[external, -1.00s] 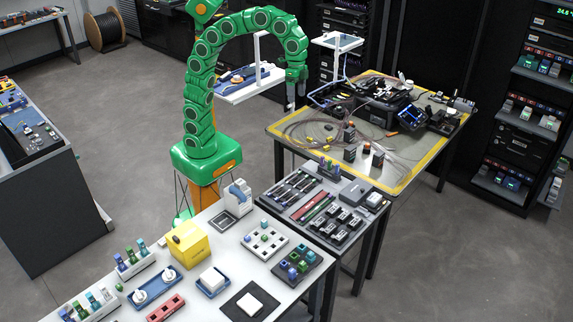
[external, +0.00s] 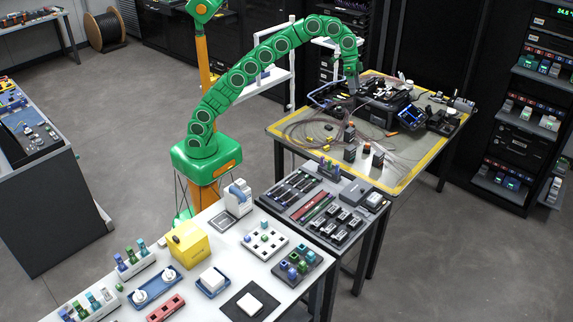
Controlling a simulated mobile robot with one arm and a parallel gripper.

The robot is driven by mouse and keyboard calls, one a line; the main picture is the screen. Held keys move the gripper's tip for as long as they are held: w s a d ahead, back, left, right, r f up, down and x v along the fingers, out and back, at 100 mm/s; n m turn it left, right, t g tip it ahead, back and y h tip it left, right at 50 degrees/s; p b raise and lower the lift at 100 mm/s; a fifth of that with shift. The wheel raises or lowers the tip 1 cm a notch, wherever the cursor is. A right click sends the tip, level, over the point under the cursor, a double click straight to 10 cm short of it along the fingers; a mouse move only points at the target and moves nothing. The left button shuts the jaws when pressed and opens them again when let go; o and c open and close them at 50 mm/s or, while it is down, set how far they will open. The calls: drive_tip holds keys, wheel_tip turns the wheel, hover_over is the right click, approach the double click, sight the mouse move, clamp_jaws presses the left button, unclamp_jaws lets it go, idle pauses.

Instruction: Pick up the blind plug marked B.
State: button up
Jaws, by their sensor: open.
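My gripper (external: 352,88) is at the end of my green arm, pointing down over the far left part of the yellow-edged work table. It is small in the external view, and I see nothing held in it. Several dark blocks with reddish-brown tops stand on that table, among them one (external: 349,132) below my gripper and one (external: 378,159) nearer the front. Small yellow pieces (external: 309,139) lie on the mat. I cannot read a letter B on anything, so I cannot tell which object is the blind plug marked B.
The work table (external: 430,158) also bears a black splicing machine (external: 380,105), a device with a blue screen (external: 411,116) and loose fibre coils. A grey bench with trays (external: 318,208) and a white bench with a yellow box (external: 188,245) stand in front. White shelves stand behind my arm.

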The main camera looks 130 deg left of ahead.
drive_tip(key=s+a+f+n+y, duration=0.1)
drive_tip(key=s+a+f, duration=0.15)
drive_tip(key=a, duration=0.65)
drive_tip(key=s+a+f+y, duration=0.1)
drive_tip(key=a+f, duration=0.3)
drive_tip(key=a, duration=0.6)
hover_over(366, 147)
drive_tip(key=s, duration=0.3)
wheel_tip(366, 147, down, 32)
drive_tip(key=shift+n+t, duration=0.3)
drive_tip(key=shift+d+x, duration=0.1)
drive_tip(key=shift+x, duration=1.85)
drive_tip(key=shift+d+x, duration=0.15)
drive_tip(key=shift+x, duration=1.8)
drive_tip(key=c, duration=1.2)
drive_tip(key=shift+c, duration=0.2)
